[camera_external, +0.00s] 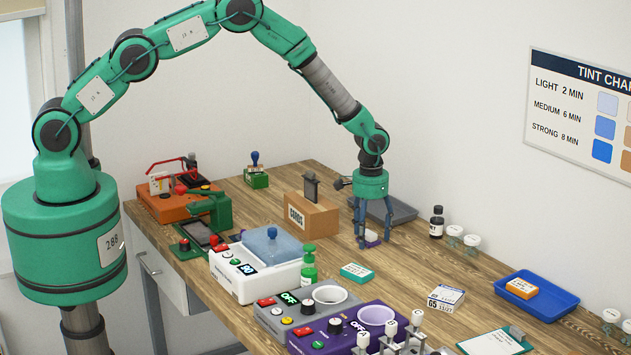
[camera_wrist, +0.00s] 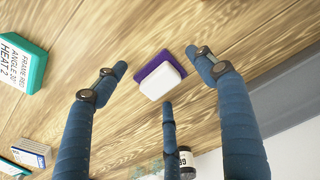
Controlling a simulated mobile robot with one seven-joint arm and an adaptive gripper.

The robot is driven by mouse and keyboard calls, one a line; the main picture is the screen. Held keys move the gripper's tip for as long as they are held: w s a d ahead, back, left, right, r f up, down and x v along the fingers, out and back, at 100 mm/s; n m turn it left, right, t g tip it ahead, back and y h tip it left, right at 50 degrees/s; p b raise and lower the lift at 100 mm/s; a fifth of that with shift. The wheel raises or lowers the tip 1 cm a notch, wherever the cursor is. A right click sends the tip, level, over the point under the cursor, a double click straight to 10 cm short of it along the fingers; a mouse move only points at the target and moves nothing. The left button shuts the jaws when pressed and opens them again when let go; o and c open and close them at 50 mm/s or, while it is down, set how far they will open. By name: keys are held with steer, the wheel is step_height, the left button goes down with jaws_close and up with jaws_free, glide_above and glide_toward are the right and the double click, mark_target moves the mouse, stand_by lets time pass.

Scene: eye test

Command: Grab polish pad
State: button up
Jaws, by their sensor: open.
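The polish pad, a white block on a purple base, lies flat on the wooden table in the wrist view (camera_wrist: 162,82). In the external view the pad (camera_external: 371,236) is small and partly hidden behind my fingers. My gripper (camera_external: 375,241) points down over it, its blue fingers spread around the pad. In the wrist view my gripper (camera_wrist: 158,75) is open, with three fingers visible around the pad and bare wood between the fingers and the pad. No finger visibly touches it.
A cardboard box of cards (camera_external: 311,217) stands left of my gripper, and a grey tray (camera_external: 397,210) lies behind it. A dark bottle (camera_external: 436,223) stands to the right. A teal box (camera_external: 357,272) and a green pump bottle (camera_external: 309,267) stand in front. Bare wood lies front right.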

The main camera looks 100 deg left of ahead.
mark_target(369, 232)
steer(key=shift+c, duration=0.3)
steer(key=c, duration=1)
steer(key=shift+r, duration=0.1)
steer(key=shift+r+b, duration=0.35)
steer(key=shift+r, duration=4.55)
